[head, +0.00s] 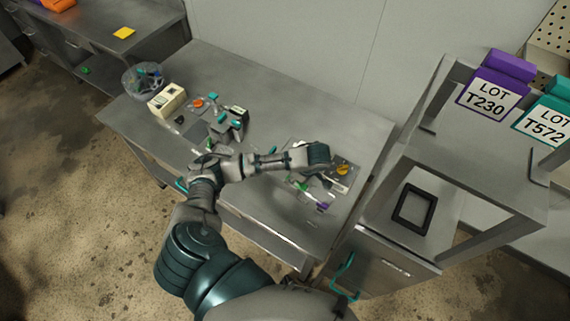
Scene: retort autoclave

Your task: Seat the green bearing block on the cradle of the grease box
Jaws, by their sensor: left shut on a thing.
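My left arm reaches over the steel table, and its forearm runs right to a dark wrist. My left gripper (301,176) is small and partly hidden below that wrist, over the right part of the table. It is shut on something. A small green piece (304,186) shows at its tips and looks like the green bearing block. A cream box (167,101) with a dark opening stands at the table's left; I cannot tell whether it is the grease box. I cannot make out the cradle. My right gripper is not in view.
A grey fixture with teal parts (222,128) stands left of centre on the table (270,100). A clear bin (141,80) is at the left corner. Orange (343,169) and purple (322,205) pieces lie near the gripper. A shelf rack (440,165) stands right. The table's back is clear.

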